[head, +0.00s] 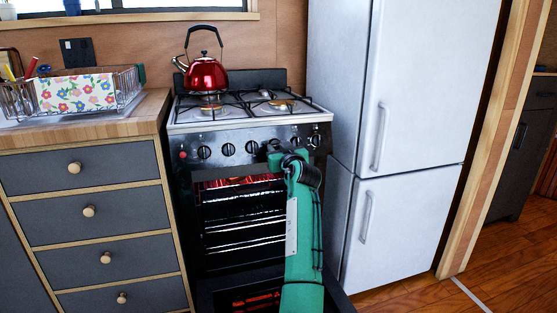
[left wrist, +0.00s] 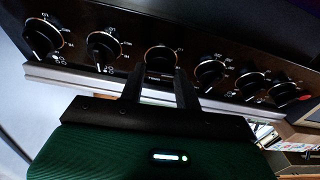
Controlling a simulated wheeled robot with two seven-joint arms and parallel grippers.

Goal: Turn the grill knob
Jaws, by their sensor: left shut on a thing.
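The stove (head: 250,122) has a front panel with a row of black knobs. My left gripper (head: 275,150) reaches up from below to this panel, and its arm hides part of the oven. In the left wrist view the two fingers of my left gripper (left wrist: 160,80) are on either side of one black knob (left wrist: 161,57), shut on it. That knob is the fourth from the red button; in the head view my gripper mostly hides it. Which knob is the grill's cannot be read. My right gripper is not in view.
The oven door (head: 220,298) hangs open below the panel, and the oven glows red inside. A red kettle (head: 206,74) stands on the hob. A white fridge (head: 410,90) is close on the right. Drawers (head: 88,170) and a dish rack (head: 75,92) are left.

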